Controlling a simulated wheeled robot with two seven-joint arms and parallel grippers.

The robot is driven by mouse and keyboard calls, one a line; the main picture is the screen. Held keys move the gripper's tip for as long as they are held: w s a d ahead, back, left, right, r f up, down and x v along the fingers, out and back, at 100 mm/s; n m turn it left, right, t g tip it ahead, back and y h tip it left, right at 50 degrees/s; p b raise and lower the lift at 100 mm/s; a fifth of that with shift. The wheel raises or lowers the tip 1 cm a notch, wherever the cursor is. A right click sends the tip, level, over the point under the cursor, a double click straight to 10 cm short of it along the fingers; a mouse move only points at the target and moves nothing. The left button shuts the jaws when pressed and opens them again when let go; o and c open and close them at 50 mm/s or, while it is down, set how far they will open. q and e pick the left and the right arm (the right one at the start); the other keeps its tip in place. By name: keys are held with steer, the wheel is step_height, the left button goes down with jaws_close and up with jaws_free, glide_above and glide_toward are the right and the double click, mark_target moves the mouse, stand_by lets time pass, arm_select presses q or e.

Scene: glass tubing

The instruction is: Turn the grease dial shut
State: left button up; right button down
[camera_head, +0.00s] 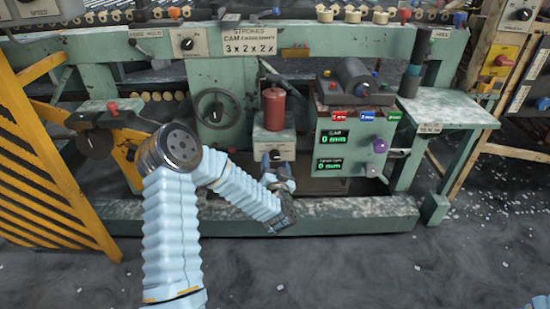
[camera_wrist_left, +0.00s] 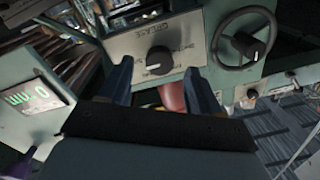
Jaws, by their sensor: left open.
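The grease dial (camera_wrist_left: 159,60) is a black round knob with a white pointer mark, on a pale plate (camera_wrist_left: 185,37) lettered GREASE in the left wrist view. In that view the picture is tilted. My left gripper (camera_wrist_left: 157,70) is open, with one dark blue finger on each side of the dial, apart from it in the picture. I cannot tell whether the fingertips touch the plate. In the head view, my left gripper (camera_head: 275,160) is in front of the grease box (camera_head: 273,137) under a red cylinder (camera_head: 274,108). My right gripper is not in view.
A handwheel (camera_head: 214,108) is left of the grease box. A green control box (camera_head: 350,126) with displays and coloured buttons stands close on its right. A green base beam (camera_head: 330,214) runs along the floor in front. A yellow striped guard (camera_head: 40,165) stands at the left.

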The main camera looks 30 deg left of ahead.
mark_target(275, 158)
arm_select(q)
steer(key=shift+x, duration=1.6)
steer(key=shift+c, duration=0.4)
steer(key=c, duration=1)
